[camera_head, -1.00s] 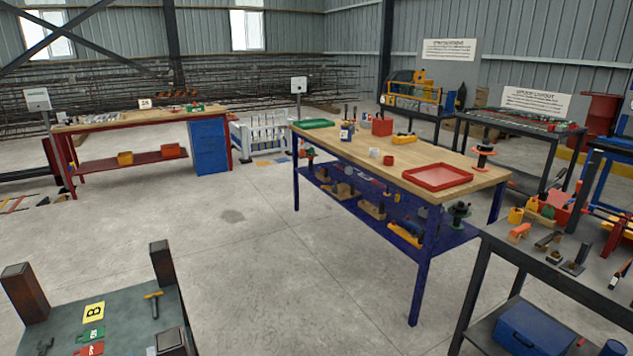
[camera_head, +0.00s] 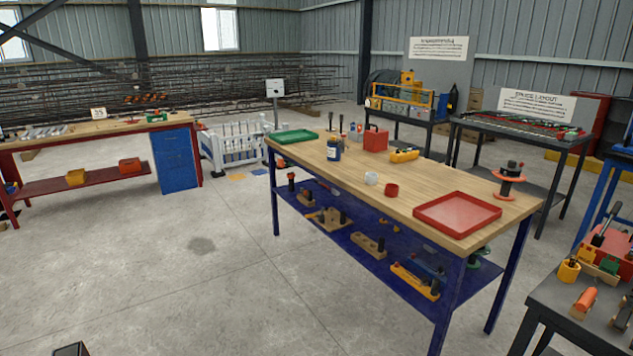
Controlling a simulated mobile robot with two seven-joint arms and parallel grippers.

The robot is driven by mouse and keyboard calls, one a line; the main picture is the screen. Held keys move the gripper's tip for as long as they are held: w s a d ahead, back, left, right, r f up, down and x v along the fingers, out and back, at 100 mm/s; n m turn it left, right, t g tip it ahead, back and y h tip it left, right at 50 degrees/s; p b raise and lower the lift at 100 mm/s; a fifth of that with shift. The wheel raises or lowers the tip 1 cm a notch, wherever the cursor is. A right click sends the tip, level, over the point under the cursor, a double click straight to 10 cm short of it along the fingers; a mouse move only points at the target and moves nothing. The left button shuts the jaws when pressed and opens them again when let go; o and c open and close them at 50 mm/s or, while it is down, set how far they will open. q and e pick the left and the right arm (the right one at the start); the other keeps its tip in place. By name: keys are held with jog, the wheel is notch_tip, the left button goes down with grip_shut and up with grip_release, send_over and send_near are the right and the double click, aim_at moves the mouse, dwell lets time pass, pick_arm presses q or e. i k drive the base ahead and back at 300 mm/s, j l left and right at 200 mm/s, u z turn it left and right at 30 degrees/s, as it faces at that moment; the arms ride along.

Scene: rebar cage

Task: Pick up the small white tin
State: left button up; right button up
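A small white tin (camera_head: 371,178) stands on the wooden top of the blue-legged workbench (camera_head: 420,184), near its front edge. A small red tin (camera_head: 391,190) stands just to its right, apart from it. A dark blue bottle with a white label (camera_head: 334,148) stands behind and to its left.
On the same bench are a red tray (camera_head: 457,214), a green tray (camera_head: 294,137), a red box (camera_head: 375,139), a yellow tool (camera_head: 404,155) and a spool (camera_head: 509,181). A dark table (camera_head: 577,310) stands at the lower right. The floor in front is open.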

aim_at(371, 178)
jog(key=i+j+z, duration=0.1)
jog(key=i+z, duration=0.3)
jog(key=i+j+z, duration=0.35)
jog(key=i, duration=0.15)
jog(key=i+j+z, duration=0.9)
jog(key=j, duration=0.15)
jog(key=i+j+z, duration=0.1)
jog(key=j, duration=0.2)
jog(key=i+j+z, duration=0.1)
jog(key=j, duration=0.2)
